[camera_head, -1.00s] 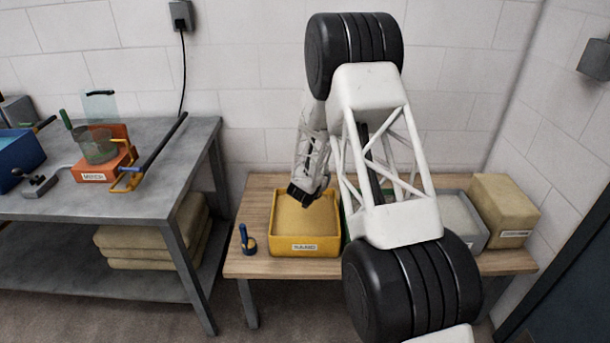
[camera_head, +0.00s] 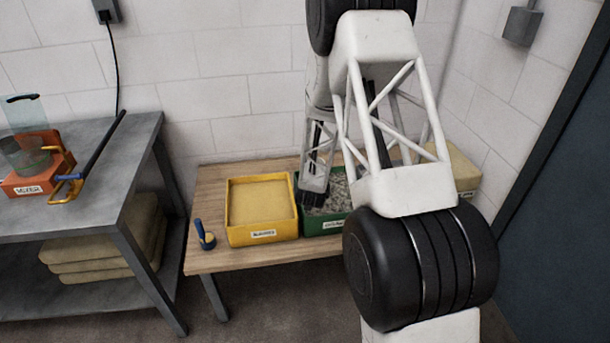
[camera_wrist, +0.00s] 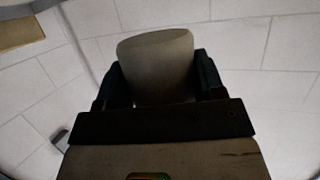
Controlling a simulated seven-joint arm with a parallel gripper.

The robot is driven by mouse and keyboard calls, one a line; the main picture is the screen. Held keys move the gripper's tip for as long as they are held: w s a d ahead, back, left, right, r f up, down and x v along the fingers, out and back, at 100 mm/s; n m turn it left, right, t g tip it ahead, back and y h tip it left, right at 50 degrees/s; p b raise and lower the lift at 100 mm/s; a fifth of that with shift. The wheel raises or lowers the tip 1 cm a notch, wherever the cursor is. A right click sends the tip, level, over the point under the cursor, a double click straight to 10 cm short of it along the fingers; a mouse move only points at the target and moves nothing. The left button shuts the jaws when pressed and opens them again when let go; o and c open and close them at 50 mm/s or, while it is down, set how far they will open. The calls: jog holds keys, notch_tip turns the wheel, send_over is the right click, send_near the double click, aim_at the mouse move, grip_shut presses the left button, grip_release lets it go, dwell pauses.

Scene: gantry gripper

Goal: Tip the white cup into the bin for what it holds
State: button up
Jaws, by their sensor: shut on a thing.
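The white cup (camera_wrist: 155,68), grey in shadow, is between the two dark fingers of my gripper (camera_wrist: 158,80) in the wrist view. The fingers are shut on its sides. Its opening and contents cannot be made out. In the head view my gripper (camera_head: 312,198) is over the left part of a green bin (camera_head: 322,226) with grey, gravel-like stuff in it. The cup cannot be made out there. A yellow bin (camera_head: 263,234) with a smooth sand-coloured fill stands left of the green one. Both bear front labels too small to read surely.
The bins stand on a wooden table (camera_head: 215,256). A blue tool (camera_head: 204,236) stands at its left end. A tan block (camera_head: 462,170) is at the right, partly behind my arm. A grey bench (camera_head: 125,170) at the left carries an orange box labelled MIXER (camera_head: 28,180).

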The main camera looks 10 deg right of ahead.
jog(key=s+d+r+m+g+h, duration=0.3)
jog(key=d+m+g+h, duration=0.3)
jog(key=m+g+h, duration=0.2)
jog(key=shift+s+d+r+m, duration=0.25)
jog(key=shift+r+m, duration=0.25)
jog(key=shift+m, duration=0.5)
jog(key=shift+h, duration=0.3)
jog(key=shift+f, duration=0.2)
jog(key=f+n+g, duration=0.1)
jog(key=s+f+n+g, duration=0.1)
jog(key=f+n, duration=0.1)
jog(key=shift+s+a+f+g+y, duration=0.1)
jog(key=shift+s+f+g+y, duration=0.15)
jog(key=shift+s+g+y, duration=0.15)
dwell(0.7)
